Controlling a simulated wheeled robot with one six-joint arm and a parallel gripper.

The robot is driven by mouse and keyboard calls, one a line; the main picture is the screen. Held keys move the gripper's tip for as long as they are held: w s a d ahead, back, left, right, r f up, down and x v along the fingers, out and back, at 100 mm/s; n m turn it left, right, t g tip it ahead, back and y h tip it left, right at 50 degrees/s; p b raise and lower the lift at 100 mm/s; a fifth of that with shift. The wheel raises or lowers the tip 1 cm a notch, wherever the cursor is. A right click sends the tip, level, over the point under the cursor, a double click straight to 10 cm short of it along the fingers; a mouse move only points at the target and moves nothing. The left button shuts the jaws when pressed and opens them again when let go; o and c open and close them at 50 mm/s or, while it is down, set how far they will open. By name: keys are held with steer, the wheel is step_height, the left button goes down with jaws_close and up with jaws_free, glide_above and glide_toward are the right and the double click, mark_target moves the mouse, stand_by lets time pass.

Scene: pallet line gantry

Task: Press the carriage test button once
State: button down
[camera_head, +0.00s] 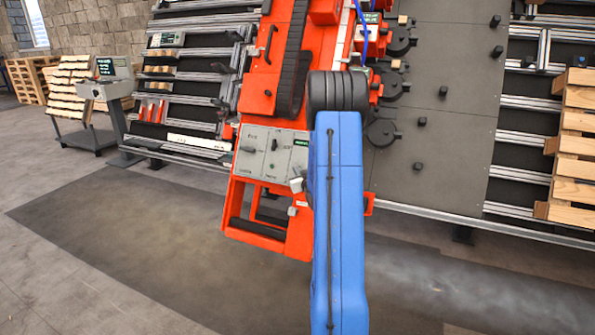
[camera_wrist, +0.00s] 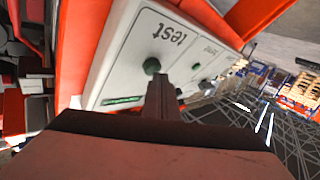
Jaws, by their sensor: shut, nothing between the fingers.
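The light grey control panel (camera_head: 262,155) is on the orange carriage (camera_head: 262,85), with its right part behind my blue arm in the head view. In the wrist view the panel (camera_wrist: 125,62) fills the middle and carries the word "test", seen turned around. A round dark green button (camera_wrist: 152,66) sits beside that word. My gripper (camera_wrist: 161,82) is shut and empty, its tips right by the button in the picture. I cannot tell whether they touch it or stand just short of it. A green label (camera_wrist: 122,101) is at the panel's near edge.
An orange frame with a black bar (camera_head: 257,229) hangs below the panel. Rails and rollers stand behind, with a wooden pallet (camera_head: 575,150) at right. A grey console (camera_head: 108,85) stands at left. The floor (camera_head: 130,240) in front is clear.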

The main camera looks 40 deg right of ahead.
steer(key=shift+d+f, duration=0.1)
steer(key=shift+d, duration=0.1)
steer(key=shift+a, duration=0.15)
stand_by(0.5)
steer(key=shift+s+a+r, duration=0.25)
steer(key=shift+a+r, duration=0.15)
steer(key=shift+a, duration=0.2)
steer(key=shift+a, duration=0.1)
steer(key=shift+s+a+r, duration=0.3)
steer(key=shift+a+r, duration=0.1)
steer(key=shift+a, duration=0.25)
steer(key=shift+s+a+r, duration=0.25)
steer(key=shift+a+r, duration=0.15)
steer(key=shift+a, duration=0.25)
steer(key=shift+s+a+r, duration=0.3)
steer(key=shift+a+r, duration=0.1)
steer(key=shift+a, duration=0.25)
steer(key=shift+a, duration=0.1)
